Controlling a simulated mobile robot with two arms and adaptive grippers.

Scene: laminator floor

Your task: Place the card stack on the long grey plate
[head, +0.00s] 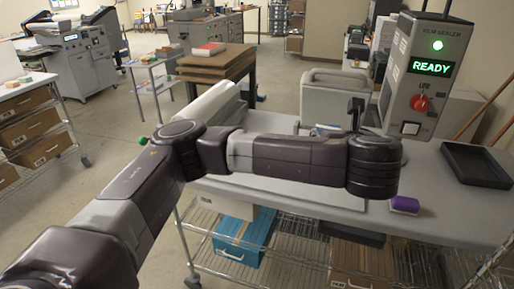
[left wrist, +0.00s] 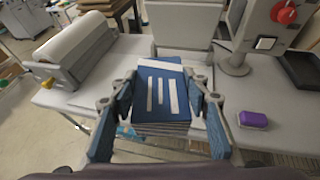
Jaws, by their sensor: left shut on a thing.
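The card stack (left wrist: 158,95), dark blue with white bars on top, sits between the two blue-padded fingers of my left gripper (left wrist: 165,108) in the left wrist view. The gripper is shut on it. In the head view, my left arm crosses the bench and hides most of the gripper and stack. A flat pale grey plate (head: 325,198) lies on the bench below my arm; it also shows beside the stack in the left wrist view (left wrist: 201,72). Whether the stack touches it is unclear. My right gripper is in neither view.
The sealer post (head: 424,75) with a lit READY sign stands at the back right. A purple block (head: 404,204) and a black tray (head: 475,165) lie on the bench's right. A white roll (left wrist: 75,45) is at left, and a grey case (head: 333,97) is behind.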

